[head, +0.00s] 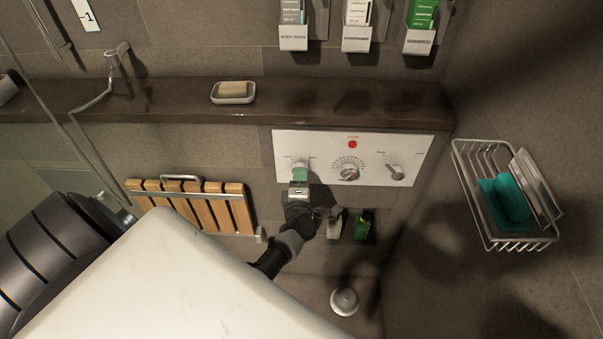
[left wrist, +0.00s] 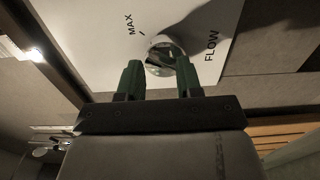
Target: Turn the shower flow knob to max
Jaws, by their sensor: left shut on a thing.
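The white shower control panel (head: 330,140) is mounted on the tiled wall below the dark ledge. My left gripper (head: 300,174) is at its left part, green fingertips against it. In the left wrist view, the shiny round flow knob (left wrist: 162,54) sits between the fingertips of my left gripper (left wrist: 159,80), which are shut on it. The word MAX is up and left of the knob with a short tick, and FLOW is to its right. In the head view the gripper hides the knob. Its exact setting cannot be told. My right gripper is not in view.
The panel also has a middle dial (head: 348,170), a right knob (head: 395,172) and a red button (head: 352,144). A wooden slatted seat (head: 195,203) is left of my gripper. A wire basket (head: 505,195) hangs at right. Small bottles (head: 363,225) stand below the panel.

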